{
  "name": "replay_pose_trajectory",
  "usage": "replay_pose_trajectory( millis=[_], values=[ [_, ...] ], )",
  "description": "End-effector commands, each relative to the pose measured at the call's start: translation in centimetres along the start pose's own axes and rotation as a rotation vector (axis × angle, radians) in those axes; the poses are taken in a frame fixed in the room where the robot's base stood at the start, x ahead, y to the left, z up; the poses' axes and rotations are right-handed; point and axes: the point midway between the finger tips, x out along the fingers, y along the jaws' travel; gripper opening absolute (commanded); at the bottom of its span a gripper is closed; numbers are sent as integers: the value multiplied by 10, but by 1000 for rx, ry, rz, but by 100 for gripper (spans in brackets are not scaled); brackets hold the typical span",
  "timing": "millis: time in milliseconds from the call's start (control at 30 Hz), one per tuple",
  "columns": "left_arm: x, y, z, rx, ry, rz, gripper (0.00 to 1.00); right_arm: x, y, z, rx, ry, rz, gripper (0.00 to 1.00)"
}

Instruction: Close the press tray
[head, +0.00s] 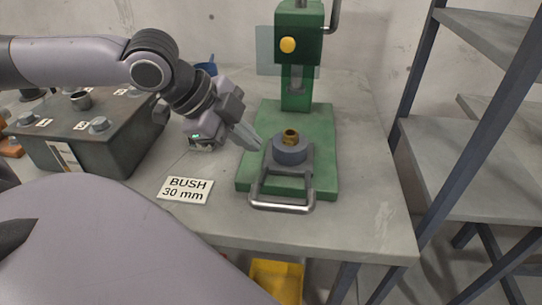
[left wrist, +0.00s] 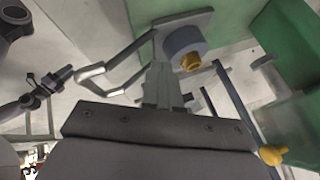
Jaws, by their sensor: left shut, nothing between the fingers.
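The press tray (head: 268,172) is a grey slide with a U-shaped metal handle (head: 283,207) at its front. It sticks out toward me on the green base of the press (head: 320,150). A round grey holder (head: 290,150) with a brass bush (head: 291,136) stands on the tray. My left gripper (head: 257,143) is shut and empty, close to the left side of the tray. In the left wrist view the left gripper's fingertips (left wrist: 160,70) appear beside the grey holder (left wrist: 185,47), with the handle (left wrist: 100,75) to the left. I cannot tell whether they touch the tray. My right gripper is out of view.
A "BUSH 30 mm" card (head: 186,190) lies on the table left of the press. A dark box (head: 90,140) with bolts stands at the left. A shelf rack (head: 450,150) stands at the right. The table's right side is clear.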

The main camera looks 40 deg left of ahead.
Motion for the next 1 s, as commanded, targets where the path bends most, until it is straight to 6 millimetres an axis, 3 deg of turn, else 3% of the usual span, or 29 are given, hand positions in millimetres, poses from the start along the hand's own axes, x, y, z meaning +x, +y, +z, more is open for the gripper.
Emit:
replay_pose_trajectory(
  millis=[700, 1000],
  values=[
    [55, -1, 0, -5, 2, -3, 0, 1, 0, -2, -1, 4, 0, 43],
    [68, -1, 0, -3, -1, -3, 0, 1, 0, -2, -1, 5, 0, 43]
  ],
)
